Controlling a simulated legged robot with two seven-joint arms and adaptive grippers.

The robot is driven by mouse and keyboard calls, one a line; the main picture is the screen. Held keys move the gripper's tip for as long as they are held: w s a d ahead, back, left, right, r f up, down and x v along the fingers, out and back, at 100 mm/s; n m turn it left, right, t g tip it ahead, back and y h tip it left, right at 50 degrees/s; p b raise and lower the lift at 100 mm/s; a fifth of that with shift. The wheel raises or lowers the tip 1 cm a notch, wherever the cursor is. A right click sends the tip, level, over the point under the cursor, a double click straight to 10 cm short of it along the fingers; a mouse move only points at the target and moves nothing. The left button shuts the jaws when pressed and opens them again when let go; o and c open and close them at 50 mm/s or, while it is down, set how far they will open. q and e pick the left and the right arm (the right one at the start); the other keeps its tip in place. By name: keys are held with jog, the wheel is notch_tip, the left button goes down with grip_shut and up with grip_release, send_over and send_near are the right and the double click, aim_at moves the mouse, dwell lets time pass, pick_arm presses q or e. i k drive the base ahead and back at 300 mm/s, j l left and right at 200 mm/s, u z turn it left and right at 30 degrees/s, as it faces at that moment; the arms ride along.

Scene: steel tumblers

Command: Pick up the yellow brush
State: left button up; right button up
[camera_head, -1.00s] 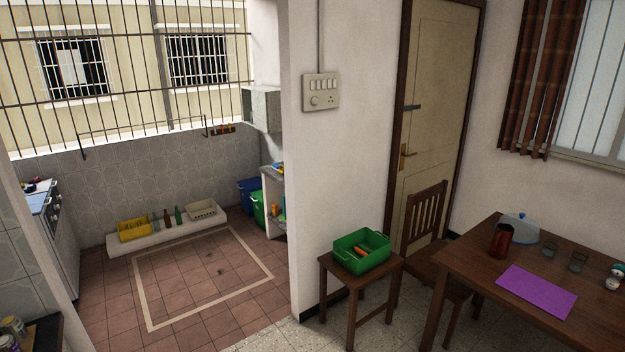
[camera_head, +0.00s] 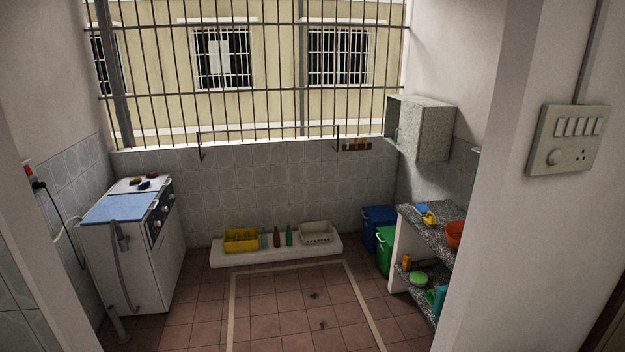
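I cannot make out a yellow brush with certainty. A small yellow object (camera_head: 429,218) lies on the upper granite shelf (camera_head: 445,237) at the right, beside a small blue item (camera_head: 422,208); it is too small to tell whether it is a brush. Several small coloured objects (camera_head: 144,185) sit on top of the white washing machine (camera_head: 135,250) at the left, and their kind is unclear too. Neither of my grippers shows in the head view.
A low white ledge (camera_head: 275,255) at the back holds a yellow crate (camera_head: 241,239), bottles and a pale basket (camera_head: 316,232). Blue (camera_head: 379,222) and green (camera_head: 384,248) bins stand beside the shelves. The tiled floor (camera_head: 290,312) is mostly clear. A wall edge (camera_head: 490,200) stands at the right.

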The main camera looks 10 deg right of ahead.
aim_at(431, 221)
jog(key=i+z, duration=0.1)
jog(key=i, duration=1.05)
jog(key=i+j+z, duration=0.1)
jog(key=i, duration=1)
